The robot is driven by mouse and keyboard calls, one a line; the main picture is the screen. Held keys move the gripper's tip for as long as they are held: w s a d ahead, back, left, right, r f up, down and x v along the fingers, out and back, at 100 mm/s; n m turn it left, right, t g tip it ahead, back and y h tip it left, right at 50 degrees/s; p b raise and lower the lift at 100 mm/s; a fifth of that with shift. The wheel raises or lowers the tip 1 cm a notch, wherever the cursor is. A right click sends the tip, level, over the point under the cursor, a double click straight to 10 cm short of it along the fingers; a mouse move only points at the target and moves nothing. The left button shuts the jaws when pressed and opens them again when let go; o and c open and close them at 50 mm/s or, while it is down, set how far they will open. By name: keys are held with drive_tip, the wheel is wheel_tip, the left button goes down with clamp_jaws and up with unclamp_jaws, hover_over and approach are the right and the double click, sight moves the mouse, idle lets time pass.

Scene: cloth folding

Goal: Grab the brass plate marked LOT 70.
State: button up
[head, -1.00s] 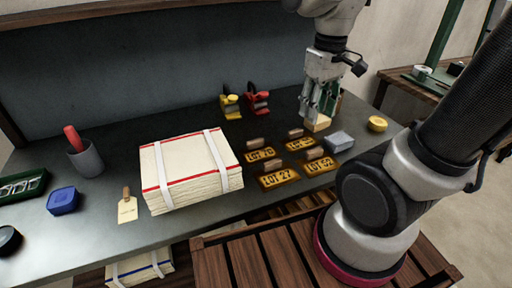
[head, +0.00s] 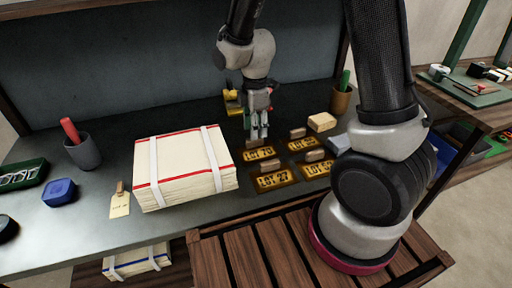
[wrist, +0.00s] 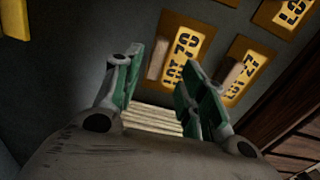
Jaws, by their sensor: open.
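The brass plate marked LOT 70 (head: 261,154) lies on the dark bench, at the back left of a group of similar plates. A small wooden handle stands along one edge of it. In the wrist view the LOT 70 plate (wrist: 190,48) shows just beyond the fingertips, its handle (wrist: 157,60) roughly in line with the gap. My gripper (head: 258,132) is open and empty, just behind the plate and above the bench; I cannot tell the exact height. Its two green-padded fingers (wrist: 160,75) stand apart in the wrist view.
The LOT 27 plate (head: 273,181) lies close in front, with two more plates to the right. A wooden block (head: 321,122) and a grey block (head: 340,143) lie to the right. A yellow stamp-like object (head: 232,102) stands behind.

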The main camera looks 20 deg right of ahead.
sight(258, 149)
drive_tip(key=f, duration=0.6)
drive_tip(key=shift+w+a, duration=0.2)
drive_tip(key=shift+w, duration=0.05)
clamp_jaws()
